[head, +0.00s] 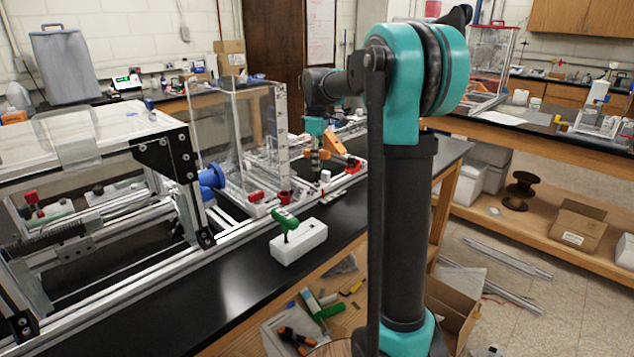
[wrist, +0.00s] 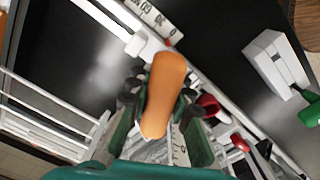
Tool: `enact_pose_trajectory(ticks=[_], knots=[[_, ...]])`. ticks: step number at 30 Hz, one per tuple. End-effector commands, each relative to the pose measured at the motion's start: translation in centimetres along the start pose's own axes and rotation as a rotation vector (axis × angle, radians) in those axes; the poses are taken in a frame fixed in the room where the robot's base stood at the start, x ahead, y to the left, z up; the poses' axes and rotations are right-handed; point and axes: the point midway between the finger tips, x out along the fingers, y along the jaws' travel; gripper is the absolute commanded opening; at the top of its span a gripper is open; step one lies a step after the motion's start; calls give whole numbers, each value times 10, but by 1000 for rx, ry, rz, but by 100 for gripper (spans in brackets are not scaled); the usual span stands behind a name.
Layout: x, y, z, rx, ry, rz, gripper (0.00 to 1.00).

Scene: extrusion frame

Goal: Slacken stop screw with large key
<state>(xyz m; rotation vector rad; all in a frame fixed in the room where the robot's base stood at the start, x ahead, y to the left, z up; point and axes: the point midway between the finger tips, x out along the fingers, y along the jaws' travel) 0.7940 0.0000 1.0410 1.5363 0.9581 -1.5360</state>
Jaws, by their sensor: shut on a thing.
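My gripper (head: 317,148) is shut on an orange handle (wrist: 163,95), which I take to be a key's handle. It is above the far part of the black bench, beside the clear-walled frame. In the wrist view the handle lies between the fingers of my gripper (wrist: 160,118) and hides what is beneath it. A green-handled key (head: 286,220) stands in a white block (head: 299,242) at the bench's front edge. In the wrist view the green handle (wrist: 310,113) and block (wrist: 275,60) are at the right. I cannot make out the stop screw.
Red knobs (head: 285,197) sit low on the clear-walled frame (head: 240,140). In the wrist view, a numbered scale (wrist: 150,18) and white rails run close to my gripper. The black bench top (head: 190,290) is clear left of the white block.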

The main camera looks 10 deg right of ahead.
Motion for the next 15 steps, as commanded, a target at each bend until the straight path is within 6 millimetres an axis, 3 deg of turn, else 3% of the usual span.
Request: enact_pose_trajectory(ticks=[15], knots=[[0,0,0,-86,0,0,0]])
